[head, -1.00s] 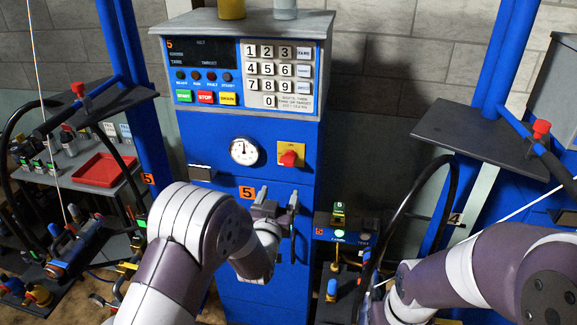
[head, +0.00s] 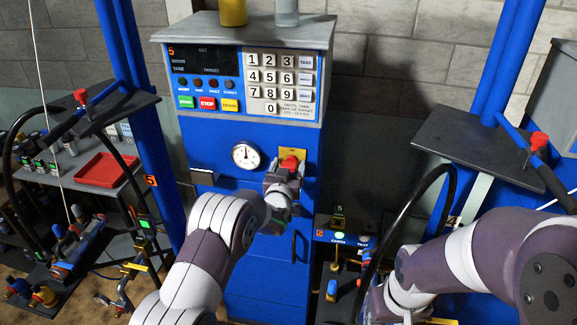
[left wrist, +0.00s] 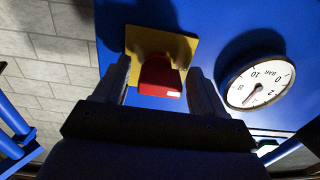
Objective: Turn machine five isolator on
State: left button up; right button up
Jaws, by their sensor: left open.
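The isolator is a red rotary knob (head: 290,163) on a yellow plate (head: 301,155) on the front of the blue machine marked 5. My left gripper (head: 287,170) is at the knob and hides part of it and of the plate. In the left wrist view the red knob (left wrist: 159,75) stands between the two open fingers of my left gripper (left wrist: 162,85), with a gap at the left finger. The yellow plate (left wrist: 141,40) lies behind it. My right arm shows at the lower right, but its gripper is not in view.
A round pressure gauge (head: 245,155) sits left of the knob. Above are a keypad (head: 278,78) and a row with a red STOP button (head: 207,103). A dark handle (head: 294,245) is on the lower door. A small box with a green lamp (head: 339,236) stands to the right.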

pick_arm(q)
jog(key=c, duration=1.1)
jog(key=shift+o, duration=0.2)
jog(key=shift+f+m+b, duration=0.15)
jog(key=shift+m+b, duration=0.15)
jog(key=shift+b, duration=0.25)
jog(key=m+b, duration=0.6)
jog(key=b, duration=0.1)
jog(key=shift+b, duration=0.35)
jog(key=m+b, duration=0.2)
jog(key=m, duration=0.1)
jog(key=m+b, duration=0.1)
jog(key=m, duration=0.1)
jog(key=shift+d+m, duration=0.1)
jog(key=shift+m, duration=0.3)
jog(key=m, duration=0.1)
jog(key=m+b, duration=0.1)
jog(key=shift+r+m, duration=0.25)
jog(key=shift+m, duration=1.45)
